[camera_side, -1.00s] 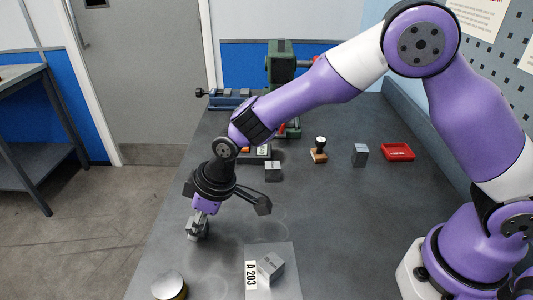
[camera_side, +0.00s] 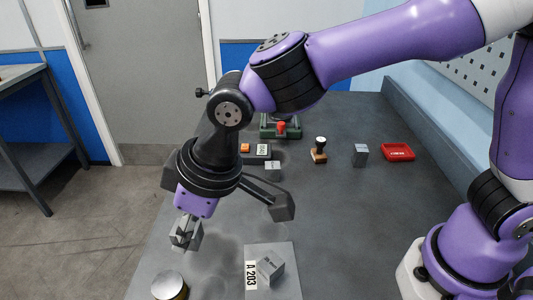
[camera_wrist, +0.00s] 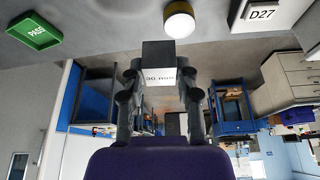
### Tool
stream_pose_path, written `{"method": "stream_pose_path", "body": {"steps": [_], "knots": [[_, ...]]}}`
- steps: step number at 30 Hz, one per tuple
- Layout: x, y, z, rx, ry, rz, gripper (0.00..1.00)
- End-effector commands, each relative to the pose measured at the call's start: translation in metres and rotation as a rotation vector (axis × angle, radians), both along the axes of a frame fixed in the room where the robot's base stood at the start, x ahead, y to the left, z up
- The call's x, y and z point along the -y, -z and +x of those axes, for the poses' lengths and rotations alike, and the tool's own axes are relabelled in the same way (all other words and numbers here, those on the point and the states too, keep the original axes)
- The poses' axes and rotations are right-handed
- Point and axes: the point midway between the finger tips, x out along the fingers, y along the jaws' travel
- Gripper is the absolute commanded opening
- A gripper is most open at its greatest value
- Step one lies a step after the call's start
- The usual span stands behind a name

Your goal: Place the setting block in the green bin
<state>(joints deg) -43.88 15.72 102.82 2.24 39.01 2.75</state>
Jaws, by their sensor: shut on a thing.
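My gripper (camera_side: 185,226) is shut on a grey block, which I take as the setting block (camera_side: 188,238). It holds the block above the left side of the bench. In the wrist view the block's lit face (camera_wrist: 160,78) carries lettering that looks like "30 mm", with my gripper (camera_wrist: 160,98) closed on its two sides. The green bin (camera_wrist: 34,32), marked PASS, shows at the upper left of the wrist view, apart from the block. Its inside looks empty. The bin is not in the side view.
A yellow-sided can (camera_side: 170,286) stands near the front left bench edge. Farther back are a small block (camera_side: 272,170), a stamp (camera_side: 319,150), an upright block (camera_side: 360,155) and a red tray (camera_side: 398,152). The bench centre is clear.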

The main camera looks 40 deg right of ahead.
Motion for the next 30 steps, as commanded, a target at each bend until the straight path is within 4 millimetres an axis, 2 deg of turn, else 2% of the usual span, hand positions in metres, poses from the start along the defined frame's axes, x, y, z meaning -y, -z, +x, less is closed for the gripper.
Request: {"method": "stream_pose_path", "body": {"steps": [6,9,14,24,30], "knots": [[0.038,-0.006,0.067,0.003,0.197,0.001,0.0],[0.055,-0.007,0.088,0.003,0.26,0.001,0.0],[0.078,0.003,0.112,0.001,0.303,-0.001,0.0],[0.134,0.052,0.169,0.002,0.299,0.001,0.0],[0.147,0.063,0.182,0.004,0.295,0.002,0.0]]}}
